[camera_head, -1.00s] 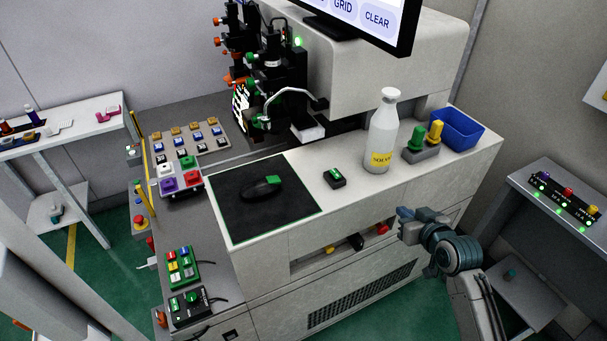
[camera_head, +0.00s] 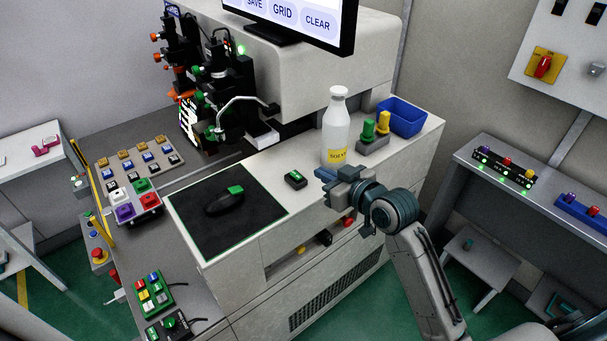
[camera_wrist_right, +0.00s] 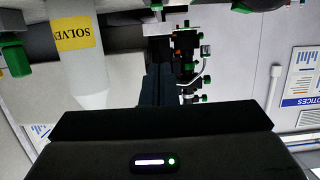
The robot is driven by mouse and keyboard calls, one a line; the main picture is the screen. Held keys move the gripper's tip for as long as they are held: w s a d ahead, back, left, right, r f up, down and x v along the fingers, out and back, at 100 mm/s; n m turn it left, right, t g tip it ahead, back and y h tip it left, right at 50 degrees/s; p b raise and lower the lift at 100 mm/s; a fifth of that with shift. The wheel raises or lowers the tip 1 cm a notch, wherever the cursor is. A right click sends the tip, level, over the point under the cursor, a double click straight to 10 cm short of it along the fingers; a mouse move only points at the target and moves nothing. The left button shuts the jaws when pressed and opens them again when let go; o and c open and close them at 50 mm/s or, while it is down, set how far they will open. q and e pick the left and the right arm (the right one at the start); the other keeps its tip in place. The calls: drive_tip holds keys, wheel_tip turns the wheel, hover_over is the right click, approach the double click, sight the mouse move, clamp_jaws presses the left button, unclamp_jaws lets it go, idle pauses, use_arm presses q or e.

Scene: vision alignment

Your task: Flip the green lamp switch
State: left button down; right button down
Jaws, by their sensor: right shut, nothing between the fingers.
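A small black box with a green rocker on top (camera_head: 295,179), which looks like the green lamp switch, sits on the white counter between the mouse mat and the solvent bottle. My right gripper (camera_head: 324,178) is shut and empty, just right of the box and in front of the bottle in the head view. I cannot tell its exact height above the counter. In the right wrist view, the dark gripper body (camera_wrist_right: 160,135) fills the lower part, and I cannot make out the switch there. My left gripper is not in view.
The white solvent bottle (camera_head: 336,130) stands close behind my right gripper; it also shows in the wrist view (camera_wrist_right: 78,45). Green and yellow knobs (camera_head: 374,132) and a blue bin (camera_head: 402,116) are right of it. A mouse (camera_head: 226,203) lies on the black mat (camera_head: 190,222).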

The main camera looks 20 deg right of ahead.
drive_tip(key=p, duration=0.2)
hover_over(296, 176)
drive_tip(key=s+d, duration=0.1)
drive_tip(key=s, duration=0.2)
drive_tip(key=shift+s+d+f, duration=0.15)
drive_tip(key=shift+d+f, duration=0.05)
drive_tip(key=shift+f, duration=0.55)
drive_tip(key=f, duration=0.1)
drive_tip(key=f+p, duration=0.1)
drive_tip(key=f, duration=0.1)
drive_tip(key=shift+w+a+f+p, duration=0.1)
drive_tip(key=shift+w+f+p, duration=0.1)
drive_tip(key=shift+w+p, duration=0.1)
drive_tip(key=shift+s+f, duration=0.1)
drive_tip(key=shift+f, duration=0.4)
drive_tip(key=shift+f, duration=0.1)
